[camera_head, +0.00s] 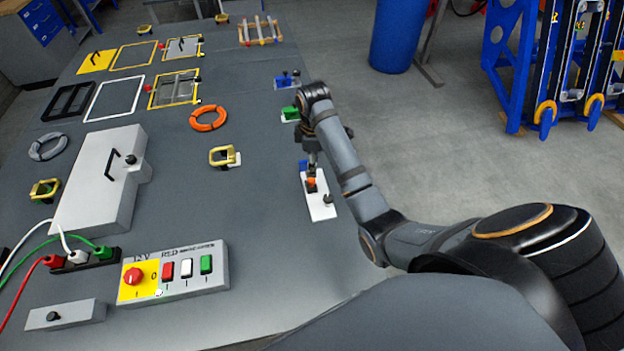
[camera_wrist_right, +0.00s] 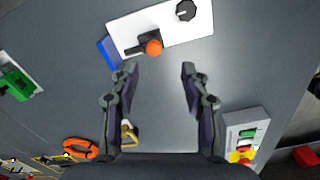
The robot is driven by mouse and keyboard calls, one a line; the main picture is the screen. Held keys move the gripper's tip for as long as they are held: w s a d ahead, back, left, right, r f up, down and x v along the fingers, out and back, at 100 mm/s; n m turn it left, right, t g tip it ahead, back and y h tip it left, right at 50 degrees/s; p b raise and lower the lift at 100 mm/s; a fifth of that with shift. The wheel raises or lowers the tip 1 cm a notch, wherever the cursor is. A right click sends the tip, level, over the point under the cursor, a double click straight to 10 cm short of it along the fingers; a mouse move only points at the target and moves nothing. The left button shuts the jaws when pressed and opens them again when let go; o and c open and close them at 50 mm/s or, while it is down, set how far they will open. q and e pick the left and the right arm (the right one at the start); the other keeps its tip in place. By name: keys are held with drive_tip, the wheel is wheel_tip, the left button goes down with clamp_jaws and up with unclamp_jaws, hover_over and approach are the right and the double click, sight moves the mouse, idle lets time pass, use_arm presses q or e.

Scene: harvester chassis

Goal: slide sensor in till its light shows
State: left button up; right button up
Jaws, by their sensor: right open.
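The sensor (camera_wrist_right: 153,47) looks like an orange-ended part with a short dark stem, lying on a white plate (camera_wrist_right: 188,31) in the right wrist view. The stem points toward a blue block (camera_wrist_right: 107,52) at the plate's left end. In the head view the orange part (camera_head: 311,183) and the white plate (camera_head: 319,208) sit near the table's right edge. My right gripper (camera_wrist_right: 159,70) is open and empty, with its fingertips just short of the sensor in the picture. I see no lit light on the plate. My left gripper is not in view.
A black knob (camera_wrist_right: 186,10) stands on the plate's other end. A green block (camera_head: 290,113) and a blue block (camera_head: 284,79) sit farther along the table edge. A yellow clamp-like part (camera_head: 223,156), an orange ring (camera_head: 208,118) and a switch box (camera_head: 175,273) lie left.

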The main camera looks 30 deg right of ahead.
sight(311, 179)
drive_tip(key=f+b, duration=0.1)
drive_tip(key=f, duration=0.2)
drive_tip(key=shift+w+a+f+b, duration=0.1)
drive_tip(key=shift+w+f+b, duration=0.15)
drive_tip(key=shift+b, duration=0.1)
drive_tip(key=f, duration=0.2)
drive_tip(key=w+f+p, duration=0.1)
drive_tip(key=f, duration=0.1)
drive_tip(key=shift+f, duration=0.3)
drive_tip(key=shift+s+f, duration=0.15)
drive_tip(key=shift+f, duration=0.1)
drive_tip(key=c, duration=1)
clamp_jaws()
use_arm(q)
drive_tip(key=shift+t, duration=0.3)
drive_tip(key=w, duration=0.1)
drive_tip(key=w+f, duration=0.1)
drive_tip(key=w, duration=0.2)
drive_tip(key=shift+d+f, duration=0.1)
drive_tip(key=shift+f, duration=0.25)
drive_tip(key=shift+p, duration=0.3)
